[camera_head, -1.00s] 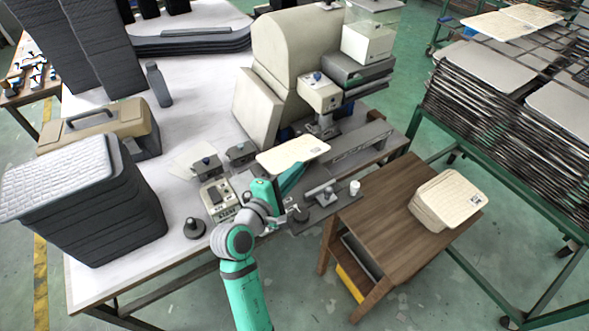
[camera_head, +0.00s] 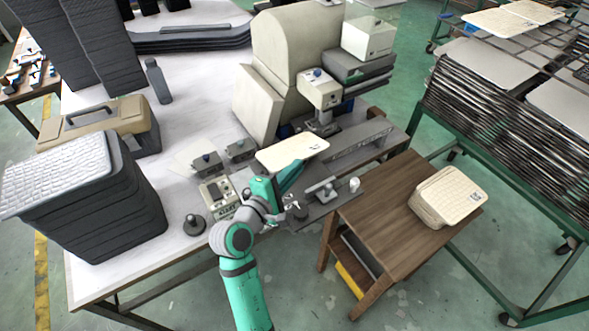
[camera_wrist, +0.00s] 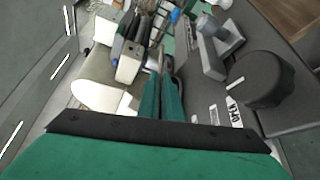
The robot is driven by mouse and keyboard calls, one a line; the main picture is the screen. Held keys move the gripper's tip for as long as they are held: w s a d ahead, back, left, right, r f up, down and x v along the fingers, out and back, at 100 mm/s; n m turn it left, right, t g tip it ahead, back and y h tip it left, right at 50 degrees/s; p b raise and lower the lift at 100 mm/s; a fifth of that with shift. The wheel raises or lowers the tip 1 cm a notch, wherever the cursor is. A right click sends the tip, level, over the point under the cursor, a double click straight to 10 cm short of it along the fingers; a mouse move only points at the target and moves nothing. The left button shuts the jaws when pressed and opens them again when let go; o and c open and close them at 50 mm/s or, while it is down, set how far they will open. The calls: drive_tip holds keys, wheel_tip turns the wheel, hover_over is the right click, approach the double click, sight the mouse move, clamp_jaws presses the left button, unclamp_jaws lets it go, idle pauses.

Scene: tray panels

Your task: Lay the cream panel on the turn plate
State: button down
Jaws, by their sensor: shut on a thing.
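A cream panel (camera_head: 292,153) is held out flat, or nearly so, beyond my gripper (camera_head: 289,178) in the head view. My teal gripper is shut on its near edge. The fingers also show in the wrist view (camera_wrist: 163,97), pointing away from the camera. A beige surface beside them is hard to tell apart as panel or machine. The panel is above the bench's front part, before the beige machine (camera_head: 292,58). I cannot tell for sure which part is the turn plate. A dark base plate with a grey clamp (camera_head: 322,188) lies right of my gripper.
A stack of cream panels (camera_head: 447,197) lies on the brown side table (camera_head: 385,205). A grey rail (camera_head: 352,146) stands right of the held panel. A control box (camera_head: 218,194) and a black knob (camera_head: 194,224) are at left. Dark stacked trays (camera_head: 110,215) stand further left.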

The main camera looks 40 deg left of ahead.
drive_tip(key=c, duration=1.9)
unclamp_jaws()
drive_tip(key=shift+w, duration=0.1)
drive_tip(key=shift+o, duration=0.2)
drive_tip(key=shift+s+a, duration=0.1)
drive_tip(key=shift+s, duration=0.1)
